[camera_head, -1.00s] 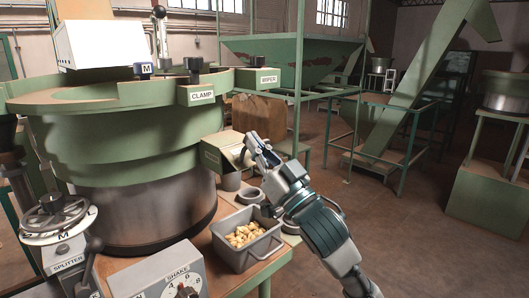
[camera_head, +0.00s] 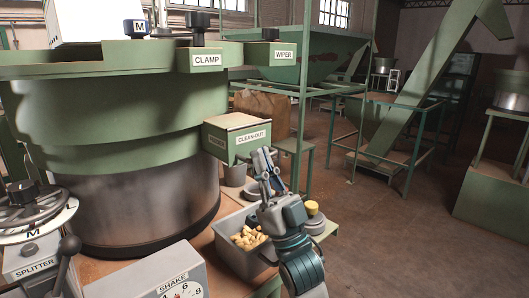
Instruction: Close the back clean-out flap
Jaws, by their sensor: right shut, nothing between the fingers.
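The clean-out box (camera_head: 222,124) is a green box with a tan top, sticking out from the right side of the big green bowl (camera_head: 110,125). Its front face bears a white CLEAN-OUT label (camera_head: 251,137) and appears flat against the box; I cannot tell whether it is fully shut. My right gripper (camera_head: 265,160) is just below and in front of this face, fingers pointing up, shut and empty. I cannot tell whether its fingertips touch the box. My left gripper is not in view.
A grey bin (camera_head: 237,257) of nuts stands on the table below the box, beside my right arm. A cup with a yellow top (camera_head: 312,207) is right of my gripper. The shake control box (camera_head: 150,275) and splitter wheel (camera_head: 35,215) are front left.

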